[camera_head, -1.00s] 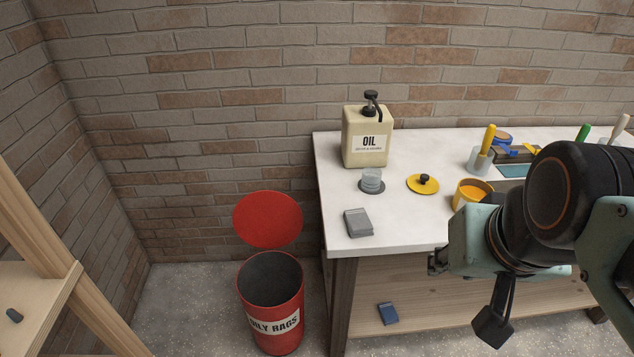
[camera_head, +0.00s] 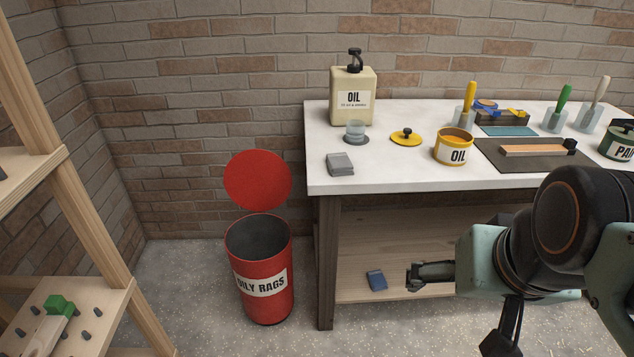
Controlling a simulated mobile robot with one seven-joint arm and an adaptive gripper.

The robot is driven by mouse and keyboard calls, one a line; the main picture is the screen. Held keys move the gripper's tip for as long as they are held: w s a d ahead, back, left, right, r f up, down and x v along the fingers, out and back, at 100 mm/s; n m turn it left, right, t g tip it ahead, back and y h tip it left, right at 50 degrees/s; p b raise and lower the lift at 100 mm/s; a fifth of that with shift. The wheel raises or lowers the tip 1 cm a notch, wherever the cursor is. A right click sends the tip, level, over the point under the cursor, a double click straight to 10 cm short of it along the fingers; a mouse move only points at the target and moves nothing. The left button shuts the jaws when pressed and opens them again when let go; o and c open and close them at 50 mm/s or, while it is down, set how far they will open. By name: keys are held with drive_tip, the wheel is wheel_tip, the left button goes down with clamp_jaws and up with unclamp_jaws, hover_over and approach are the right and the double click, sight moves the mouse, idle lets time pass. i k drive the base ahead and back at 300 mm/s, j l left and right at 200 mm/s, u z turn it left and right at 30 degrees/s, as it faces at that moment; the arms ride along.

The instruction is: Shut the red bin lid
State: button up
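The red bin (camera_head: 264,301) stands on the floor, left of the workbench, with an "OILY RAGS" label on its front. Its round red lid (camera_head: 257,180) is open and stands upright at the back of the rim. The inside of the bin looks dark and empty, though its bottom is hard to see. My gripper (camera_head: 413,277) is to the right of the bin, well apart from it, in front of the bench's lower shelf and pointing left. It is seen side-on and small, so the gap between its fingers cannot be made out.
A wooden rack (camera_head: 88,215) stands at left. Floor between rack and bin is clear.

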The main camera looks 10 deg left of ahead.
sight(256, 180)
drive_tip(key=i+j, duration=0.7)
